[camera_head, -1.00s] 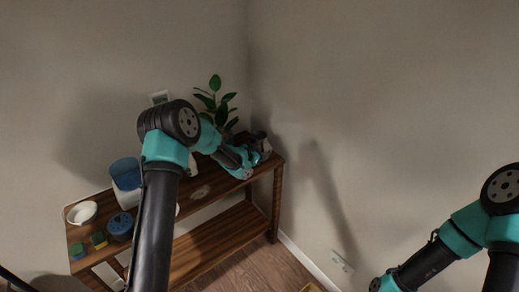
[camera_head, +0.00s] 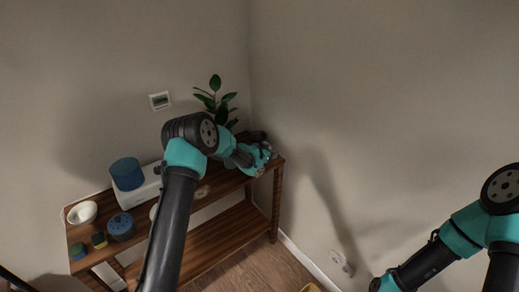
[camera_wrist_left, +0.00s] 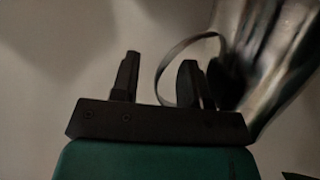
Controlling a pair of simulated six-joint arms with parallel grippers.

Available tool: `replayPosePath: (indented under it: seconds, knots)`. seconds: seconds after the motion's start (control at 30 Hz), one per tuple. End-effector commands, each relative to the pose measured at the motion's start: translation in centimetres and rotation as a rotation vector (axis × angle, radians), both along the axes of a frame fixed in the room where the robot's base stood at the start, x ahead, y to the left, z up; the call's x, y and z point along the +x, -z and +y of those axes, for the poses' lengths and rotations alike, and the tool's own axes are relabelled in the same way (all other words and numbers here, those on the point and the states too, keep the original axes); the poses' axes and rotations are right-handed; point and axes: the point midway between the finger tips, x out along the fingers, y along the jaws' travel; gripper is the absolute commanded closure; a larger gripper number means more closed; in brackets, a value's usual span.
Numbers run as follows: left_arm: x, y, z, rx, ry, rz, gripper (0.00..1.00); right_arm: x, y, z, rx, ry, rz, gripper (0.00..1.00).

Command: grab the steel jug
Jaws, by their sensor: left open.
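The steel jug (camera_wrist_left: 275,50) is large and shiny at the right of the left wrist view, with its thin looped handle (camera_wrist_left: 163,68) reaching left. My left gripper (camera_wrist_left: 160,80) is open, and the handle's outer curve shows between its two fingers. The right finger overlaps the loop and is close to the jug's body; I cannot tell if they touch. In the head view my left gripper (camera_head: 264,157) is at the right end of the wooden shelf, and the jug is mostly hidden there. My right gripper is out of view; only its arm shows at lower right.
The wooden shelf (camera_head: 215,178) stands in the corner against the walls. A potted plant (camera_head: 216,100) is behind my left arm. A white box (camera_head: 147,188), a blue cylinder (camera_head: 126,174), a white bowl (camera_head: 82,213) and a blue round container (camera_head: 121,227) stand on the left part.

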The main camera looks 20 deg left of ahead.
Motion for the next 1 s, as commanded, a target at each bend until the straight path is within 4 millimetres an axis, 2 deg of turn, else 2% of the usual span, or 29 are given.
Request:
replayPosePath:
  seconds: [0.47,0.9,1.0]
  knots:
    - [0.10,0.04,-0.02,-0.001,-0.001,0.000,0.59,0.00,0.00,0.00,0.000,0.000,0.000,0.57]
    - [0.09,0.01,-0.02,-0.001,-0.001,-0.001,1.00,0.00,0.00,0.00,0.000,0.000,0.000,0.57]
    - [0.11,-0.01,-0.02,-0.001,-0.001,-0.001,1.00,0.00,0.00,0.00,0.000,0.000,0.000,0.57]
